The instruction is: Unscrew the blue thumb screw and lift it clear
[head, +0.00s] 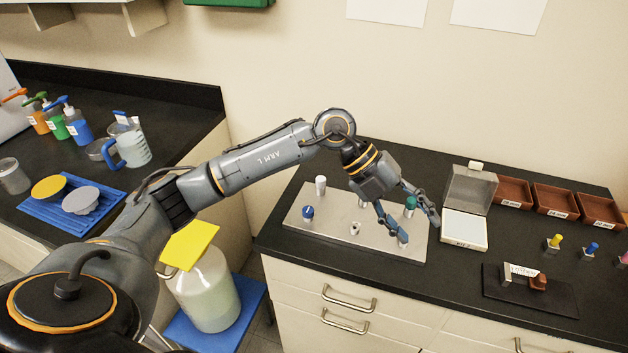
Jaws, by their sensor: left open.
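The blue thumb screw (308,212) stands on the left part of a silver metal plate (330,234) on the black bench. My left gripper (420,229) is over the right part of the plate, its fingers spread and pointing down. It is open and well to the right of the blue screw, apart from it. A green-topped screw (410,203) shows between or behind the fingers; I cannot tell whether they touch it. My right gripper is not in view.
A white post (320,186) and a small fitting (355,229) also stand on the plate. A clear-lidded box (465,230) sits to its right, near brown bins (555,200) and a black stand (530,289). Around the blue screw, the space above the plate is free.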

